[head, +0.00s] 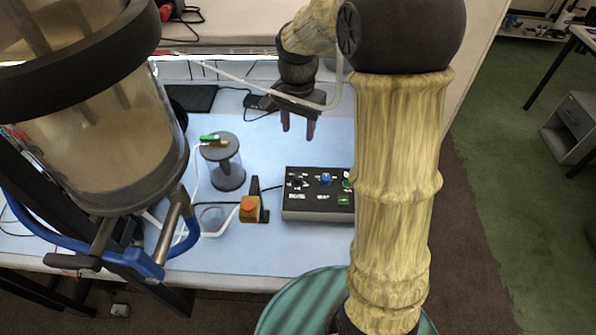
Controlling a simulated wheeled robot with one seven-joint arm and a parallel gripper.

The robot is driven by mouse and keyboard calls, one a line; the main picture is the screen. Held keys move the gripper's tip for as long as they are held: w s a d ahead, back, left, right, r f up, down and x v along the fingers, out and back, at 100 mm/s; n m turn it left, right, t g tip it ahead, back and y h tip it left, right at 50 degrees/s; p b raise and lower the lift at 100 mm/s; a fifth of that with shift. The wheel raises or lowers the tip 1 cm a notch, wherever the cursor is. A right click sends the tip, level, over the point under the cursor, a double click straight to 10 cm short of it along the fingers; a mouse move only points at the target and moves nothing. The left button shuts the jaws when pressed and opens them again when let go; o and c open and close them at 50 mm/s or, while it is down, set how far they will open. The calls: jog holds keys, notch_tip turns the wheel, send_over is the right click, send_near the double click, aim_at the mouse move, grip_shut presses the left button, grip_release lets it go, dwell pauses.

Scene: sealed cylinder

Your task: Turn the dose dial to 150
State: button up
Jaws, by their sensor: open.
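A dark control box (303,214) with a grey front lies on the light blue table mat. A small blue knob (326,178) sits on its top, and it looks like the dose dial. White markings beside it are too small to read, so I cannot tell the dial's setting. My gripper (298,136) points down with its two dark fingers apart and empty. It shows above and behind the box in the picture, apart from the knob. My arm hides the box's right end.
A small clear cylinder with dark ends (227,173) stands left of the box. An orange button on a yellow block (250,208) sits between them. A large clear vessel (105,140) fills the left foreground. Cables cross the blue mat (265,150).

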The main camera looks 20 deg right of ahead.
aim_at(298, 176)
notch_tip(298, 176, down, 17)
jog(key=shift+f+p, duration=0.2)
jog(key=shift+p, duration=0.9)
jog(key=c, duration=1)
